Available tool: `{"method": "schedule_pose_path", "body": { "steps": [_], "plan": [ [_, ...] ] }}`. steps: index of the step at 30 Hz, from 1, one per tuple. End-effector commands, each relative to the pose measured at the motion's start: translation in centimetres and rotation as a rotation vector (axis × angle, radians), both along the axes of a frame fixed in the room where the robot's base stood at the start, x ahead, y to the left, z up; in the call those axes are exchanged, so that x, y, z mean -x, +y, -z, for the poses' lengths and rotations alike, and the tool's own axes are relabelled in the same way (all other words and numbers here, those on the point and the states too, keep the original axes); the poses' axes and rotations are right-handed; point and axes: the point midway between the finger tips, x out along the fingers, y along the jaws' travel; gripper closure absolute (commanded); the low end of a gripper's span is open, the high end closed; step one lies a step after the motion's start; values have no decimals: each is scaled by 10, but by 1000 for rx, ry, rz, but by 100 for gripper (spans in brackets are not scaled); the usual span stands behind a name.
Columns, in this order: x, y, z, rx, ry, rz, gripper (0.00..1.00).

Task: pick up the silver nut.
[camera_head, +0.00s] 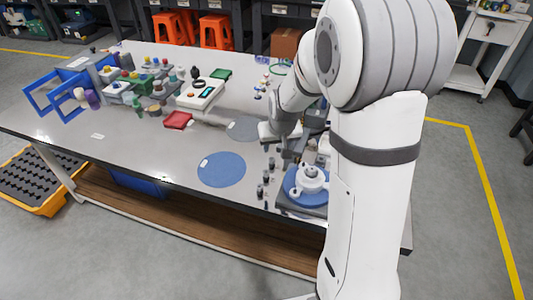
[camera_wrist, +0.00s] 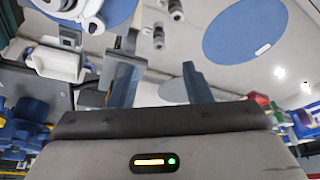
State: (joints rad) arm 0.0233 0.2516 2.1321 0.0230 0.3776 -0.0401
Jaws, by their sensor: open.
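My gripper (camera_head: 286,158) hangs over the near right part of the grey table. In the wrist view its two fingers (camera_wrist: 160,72) stand apart with nothing between them. Several small dark and silvery cylindrical parts stand in a row left of the gripper, including a front one (camera_head: 260,191) and a middle one (camera_head: 266,177). In the wrist view, small metallic parts (camera_wrist: 158,36) and (camera_wrist: 176,10) lie beyond the fingertips. I cannot tell for sure which is the silver nut. The arm hides part of the table.
A white device on a round blue base (camera_head: 293,190) stands close right of the gripper. A flat blue disc (camera_head: 221,170) lies to the left. A red box (camera_head: 178,120), a white instrument (camera_head: 201,93) and blue frames (camera_head: 58,95) stand farther left. The table's front left is clear.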

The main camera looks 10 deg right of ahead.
Motion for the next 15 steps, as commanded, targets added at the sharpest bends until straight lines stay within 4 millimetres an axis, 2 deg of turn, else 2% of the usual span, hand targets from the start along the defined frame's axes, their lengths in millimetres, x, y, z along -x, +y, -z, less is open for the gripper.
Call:
{"method": "schedule_pose_path", "body": {
  "steps": [1, 3, 15],
  "plan": [
    [-9, -1, 19, 0, 0, 0, 55],
    [-17, -1, 30, 1, -7, 0, 55],
    [-35, -2, 65, 1, -11, 1, 55]
  ]
}}
